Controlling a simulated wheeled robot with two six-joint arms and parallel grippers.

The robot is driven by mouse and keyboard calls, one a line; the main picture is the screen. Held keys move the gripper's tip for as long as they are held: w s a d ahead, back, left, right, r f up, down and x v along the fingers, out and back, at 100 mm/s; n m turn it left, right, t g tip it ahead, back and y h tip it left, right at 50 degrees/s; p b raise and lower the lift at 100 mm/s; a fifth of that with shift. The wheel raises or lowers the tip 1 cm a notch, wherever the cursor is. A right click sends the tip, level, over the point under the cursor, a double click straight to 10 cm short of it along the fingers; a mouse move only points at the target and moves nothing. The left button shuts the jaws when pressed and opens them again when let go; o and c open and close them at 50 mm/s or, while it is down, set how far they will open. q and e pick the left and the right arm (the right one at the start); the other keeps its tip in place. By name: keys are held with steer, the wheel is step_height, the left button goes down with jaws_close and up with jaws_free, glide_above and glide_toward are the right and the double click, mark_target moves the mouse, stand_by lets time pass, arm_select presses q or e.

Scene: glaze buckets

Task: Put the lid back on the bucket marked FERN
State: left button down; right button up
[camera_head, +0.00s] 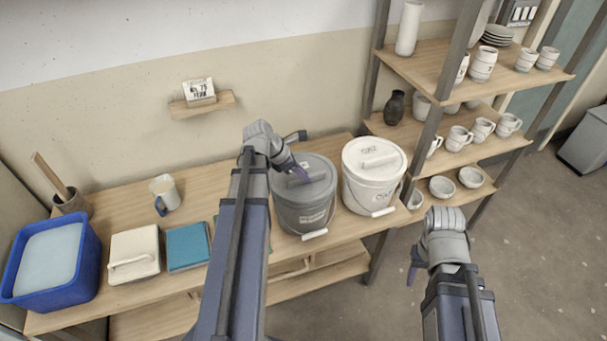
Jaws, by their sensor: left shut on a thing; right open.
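A grey bucket (303,217) stands on the wooden bench with a label on its front too small to read. A grey round lid (318,188) lies over its top; I cannot tell whether it is fully seated. My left gripper (301,174) is at the lid's top and shut on its bar handle, which it partly hides. A white bucket (366,194) with a white lid (374,154) stands just right of it; its markings are unreadable. My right gripper (413,273) is open and empty, over the floor right of the bench.
A small card (199,91) on a wall shelf seems to read FERN. A pottery rack (447,63) stands right.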

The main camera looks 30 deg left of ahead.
stand_by(0.3)
arm_select(q)
steer(key=c, duration=0.8)
jaws_free()
steer(key=shift+o, duration=0.3)
steer(key=o, duration=0.4)
steer(key=shift+r, duration=0.1)
steer(key=shift+r+p, duration=3.4)
steer(key=shift+p, duration=0.15)
